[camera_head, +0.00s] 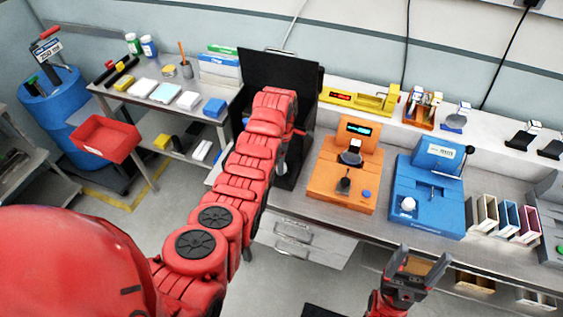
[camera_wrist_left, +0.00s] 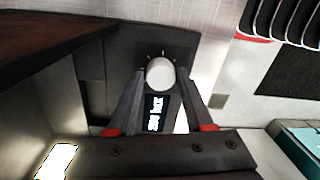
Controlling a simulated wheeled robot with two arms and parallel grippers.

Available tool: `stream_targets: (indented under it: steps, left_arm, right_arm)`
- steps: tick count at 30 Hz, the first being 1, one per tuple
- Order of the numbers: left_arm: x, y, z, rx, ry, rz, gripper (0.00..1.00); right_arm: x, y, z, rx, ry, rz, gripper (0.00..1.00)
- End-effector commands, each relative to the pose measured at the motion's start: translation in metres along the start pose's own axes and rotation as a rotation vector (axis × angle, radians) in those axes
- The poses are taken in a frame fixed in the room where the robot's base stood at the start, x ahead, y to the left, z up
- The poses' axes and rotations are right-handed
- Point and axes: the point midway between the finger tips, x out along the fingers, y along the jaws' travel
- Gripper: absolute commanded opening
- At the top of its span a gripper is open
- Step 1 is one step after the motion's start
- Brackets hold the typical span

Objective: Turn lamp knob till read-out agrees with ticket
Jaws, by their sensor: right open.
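The lamp cabinet (camera_head: 256,62) is a black box at the back, left of the orange device; my left arm reaches into it and hides much of it. In the left wrist view its round white knob (camera_wrist_left: 160,73) sits on a dark panel with tick marks. A small lit read-out (camera_wrist_left: 156,114) beside it shows a figure ending in "lux", turned and hard to read. My left gripper (camera_wrist_left: 161,80) has one finger on each side of the knob; whether they press on it I cannot tell. My right gripper (camera_head: 418,268) is open and empty in front of the bench. I cannot make out the ticket.
An orange device (camera_head: 342,188) and a blue device (camera_head: 427,205) stand on the bench right of the cabinet. Coloured holders (camera_head: 500,218) are further right. A red bin (camera_head: 105,138) and a side table with small goods are at left.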

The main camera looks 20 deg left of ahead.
Motion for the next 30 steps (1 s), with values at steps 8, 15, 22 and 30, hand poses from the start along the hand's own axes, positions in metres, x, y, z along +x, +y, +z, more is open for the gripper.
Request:
stream_targets:
  steps: [8,15,22,30]
  left_arm:
    - [0.000,0.000,0.000,0.000,0.000,0.000,0.00]
    - [0.001,0.000,0.000,0.009,0.001,0.000,0.00]
    - [0.004,0.000,0.000,0.088,0.006,-0.002,0.00]
    - [0.006,0.000,0.001,0.298,0.018,-0.002,0.00]
  right_arm:
    - [0.000,0.000,0.000,0.000,0.000,0.000,0.74]
    - [-0.002,0.000,0.000,0.000,0.000,0.000,0.74]
    - [-0.016,-0.001,0.003,0.000,0.000,0.000,0.74]
    - [-0.043,-0.002,0.007,0.000,0.000,0.000,0.74]
